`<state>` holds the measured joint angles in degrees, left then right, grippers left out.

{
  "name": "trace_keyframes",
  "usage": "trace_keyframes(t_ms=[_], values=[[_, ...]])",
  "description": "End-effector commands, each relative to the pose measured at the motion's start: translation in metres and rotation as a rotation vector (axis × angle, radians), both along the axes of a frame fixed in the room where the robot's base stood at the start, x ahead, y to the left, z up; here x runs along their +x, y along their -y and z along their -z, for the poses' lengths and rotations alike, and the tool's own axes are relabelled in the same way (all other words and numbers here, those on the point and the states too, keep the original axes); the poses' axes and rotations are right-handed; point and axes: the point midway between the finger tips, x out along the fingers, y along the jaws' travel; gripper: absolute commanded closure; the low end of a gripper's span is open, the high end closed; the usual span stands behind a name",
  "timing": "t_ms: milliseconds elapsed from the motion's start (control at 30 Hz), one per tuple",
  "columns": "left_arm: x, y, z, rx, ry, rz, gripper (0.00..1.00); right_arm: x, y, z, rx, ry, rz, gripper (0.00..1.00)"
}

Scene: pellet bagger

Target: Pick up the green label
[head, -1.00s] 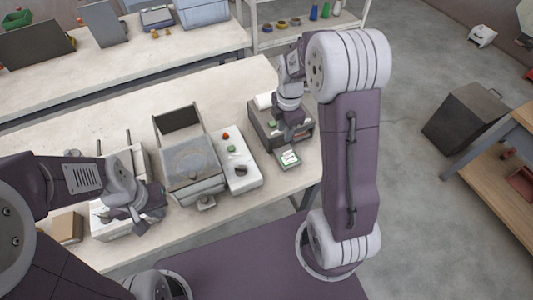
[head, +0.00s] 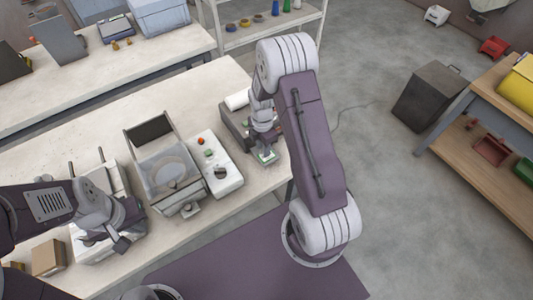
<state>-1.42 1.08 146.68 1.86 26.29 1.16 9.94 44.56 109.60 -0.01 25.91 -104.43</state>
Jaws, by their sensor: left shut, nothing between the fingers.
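The green label (head: 270,157) lies at the front of the dark label printer (head: 237,124), near the front right edge of the table. It is small and partly covered by my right gripper (head: 266,148), which points down at it. I cannot tell whether the fingers touch the label or how far they are apart. My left gripper (head: 122,241) is shut and empty, above the white machine (head: 87,241) at the left of the table.
A grey machine with a clear top (head: 166,170) and a white control box (head: 213,158) with red and green buttons stand between the grippers. A brown box (head: 48,257) sits at front left. A dark bin (head: 428,97) and wooden bench (head: 455,150) are at right.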

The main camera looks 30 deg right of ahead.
Motion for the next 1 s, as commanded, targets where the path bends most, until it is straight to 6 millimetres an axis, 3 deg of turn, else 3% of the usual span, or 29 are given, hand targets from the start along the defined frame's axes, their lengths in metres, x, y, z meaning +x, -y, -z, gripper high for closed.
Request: trace_keyframes(t_ms=[233, 367, 1000], values=[[0.0, 0.0, -0.0001, 0.0, 0.0, 0.0, 1.0, 0.0004, 0.0001, 0.0047, 0.0, 0.002, 0.0, 0.69], [0.0, 0.0, -0.0001, 0.0, 0.0, 0.0, 1.0, 0.0003, 0.0, 0.0046, 0.0, 0.001, 0.0, 1.0], [0.0, 0.0, -0.0001, 0.0, 0.0, 0.0, 1.0, 0.0003, 0.0, 0.0044, 0.0, 0.001, 0.0, 1.0]])
